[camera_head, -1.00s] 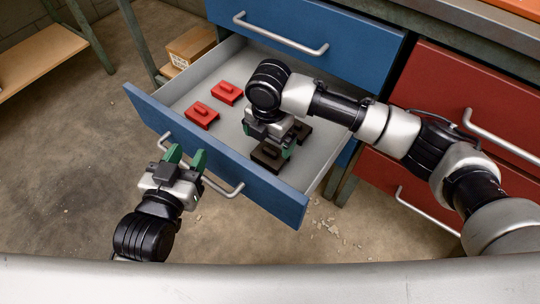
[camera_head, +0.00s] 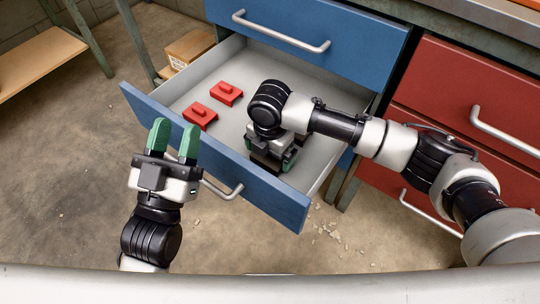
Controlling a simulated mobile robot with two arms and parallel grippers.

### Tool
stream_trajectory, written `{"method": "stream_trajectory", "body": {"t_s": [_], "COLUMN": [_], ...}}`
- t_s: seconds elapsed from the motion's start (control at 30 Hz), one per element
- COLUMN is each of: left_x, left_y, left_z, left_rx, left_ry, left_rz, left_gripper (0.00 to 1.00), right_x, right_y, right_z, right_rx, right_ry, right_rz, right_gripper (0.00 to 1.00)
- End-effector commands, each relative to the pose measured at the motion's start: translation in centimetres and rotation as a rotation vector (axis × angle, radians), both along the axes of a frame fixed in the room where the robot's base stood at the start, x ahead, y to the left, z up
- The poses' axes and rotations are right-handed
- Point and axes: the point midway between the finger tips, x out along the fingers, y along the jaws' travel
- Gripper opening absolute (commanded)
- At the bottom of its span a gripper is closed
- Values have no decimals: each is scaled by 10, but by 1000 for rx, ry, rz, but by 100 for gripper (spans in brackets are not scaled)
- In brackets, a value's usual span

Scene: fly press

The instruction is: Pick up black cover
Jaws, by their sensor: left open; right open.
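The open blue drawer (camera_head: 225,150) holds two red covers, one nearer the front (camera_head: 200,117) and one further back (camera_head: 227,93). A black cover (camera_head: 262,161) lies at the drawer's right front, mostly hidden under my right gripper. My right gripper (camera_head: 272,160) points down into the drawer, open, low over or around this cover; I cannot tell whether its fingers touch it. My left gripper (camera_head: 174,141) is open and empty, its green fingers pointing up in front of the drawer's face near the handle.
The drawer's blue front panel (camera_head: 275,195) and handle (camera_head: 225,190) stand close to my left gripper. A closed blue drawer (camera_head: 340,45) is above, and red drawers (camera_head: 450,100) are at the right. A cardboard box (camera_head: 190,47) stands behind.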

Motion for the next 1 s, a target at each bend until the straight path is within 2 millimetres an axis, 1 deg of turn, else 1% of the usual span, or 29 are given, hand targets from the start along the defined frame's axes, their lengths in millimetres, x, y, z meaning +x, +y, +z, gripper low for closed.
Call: {"method": "stream_trajectory", "body": {"t_s": [0.07, 0.1, 0.17, 0.3, 0.33, 0.57, 0.7, 0.87, 1.0], "left_x": [0, 0, 0, 0, 0, 0, 2, 8, 13], "left_y": [0, 0, 0, 0, 0, 0, 0, 1, 4], "left_z": [0, 0, 0, 0, 0, 0, -2, -14, -33], "left_rx": [0, 0, 1, 1, 1, 1, 9, 41, 86], "left_ry": [1, 1, 2, 2, 2, 3, 32, 145, 309], "left_rz": [0, 0, 0, 0, 0, 0, 1, 9, 19], "left_gripper": [43, 43, 43, 43, 43, 43, 43, 43, 43], "right_x": [0, 0, 0, 0, 0, 0, 0, 0, 0], "right_y": [0, 0, 0, 0, 0, 0, 0, 0, 0], "right_z": [0, 0, 0, 0, 0, 1, 6, 18, 38], "right_rx": [0, 0, 0, 0, 0, 0, 1, 0, 1], "right_ry": [0, 0, 0, 0, 0, 0, -1, -1, -2], "right_rz": [0, 0, 0, 0, 0, 0, 0, 0, 0], "right_gripper": [100, 98, 89, 68, 66, 66, 66, 66, 66]}}
